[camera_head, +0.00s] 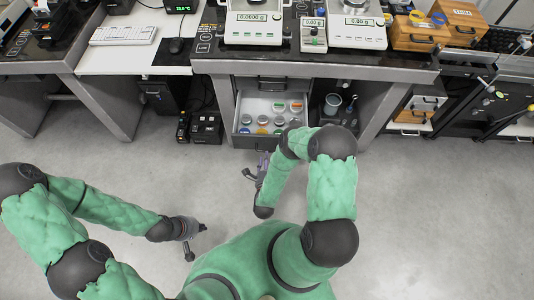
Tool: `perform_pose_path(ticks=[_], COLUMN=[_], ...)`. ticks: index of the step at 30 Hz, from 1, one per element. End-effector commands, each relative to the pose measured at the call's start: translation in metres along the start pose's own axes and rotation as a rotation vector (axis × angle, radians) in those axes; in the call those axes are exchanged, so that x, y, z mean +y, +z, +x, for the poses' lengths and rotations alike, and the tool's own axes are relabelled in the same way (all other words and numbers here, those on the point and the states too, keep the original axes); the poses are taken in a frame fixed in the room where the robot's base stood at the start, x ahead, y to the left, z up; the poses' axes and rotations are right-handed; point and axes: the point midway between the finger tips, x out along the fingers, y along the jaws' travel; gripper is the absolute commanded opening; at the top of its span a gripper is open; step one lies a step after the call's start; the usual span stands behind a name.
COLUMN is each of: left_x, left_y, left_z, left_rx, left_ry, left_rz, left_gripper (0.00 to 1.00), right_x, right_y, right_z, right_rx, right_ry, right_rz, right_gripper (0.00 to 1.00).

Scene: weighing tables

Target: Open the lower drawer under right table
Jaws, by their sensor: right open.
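The lower drawer (241,105) under the right table (400,74) stands pulled out, with several small lidded jars (279,107) inside. A dark upper drawer front (272,84) with a handle is above it and looks shut. My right gripper (251,168) is open, just in front of the lower drawer's dark front (250,142). It looks apart from it, but the arm partly covers the area and the handle is hard to make out. My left gripper (197,241) is low over the floor at the left, empty, with its fingers apart.
Scales (253,30) and a small meter (313,36) stand on the right table. An open compartment with a grey cup (332,104) is right of the drawer. Black boxes (207,127) sit on the floor to its left. The floor in front is clear.

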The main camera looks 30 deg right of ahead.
Motion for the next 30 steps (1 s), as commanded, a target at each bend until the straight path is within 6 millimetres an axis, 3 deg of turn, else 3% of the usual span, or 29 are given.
perform_pose_path(ticks=[6,12,30], left_x=[0.000,0.000,0.000], left_y=[0.000,0.000,0.000], left_z=[0.000,0.000,0.000], left_rx=[0.000,0.000,0.000], left_ry=[0.000,0.000,0.000], left_rz=[0.000,0.000,0.000], left_gripper=[0.00,0.00,0.00], right_x=[0.001,0.000,0.000], right_y=[0.001,0.000,0.000], right_z=[-0.042,-0.064,-0.069], right_rx=[-0.002,-0.001,0.000], right_ry=[0.002,0.001,0.000], right_rz=[-0.001,0.000,0.000], right_gripper=[0.43,0.43,0.43])
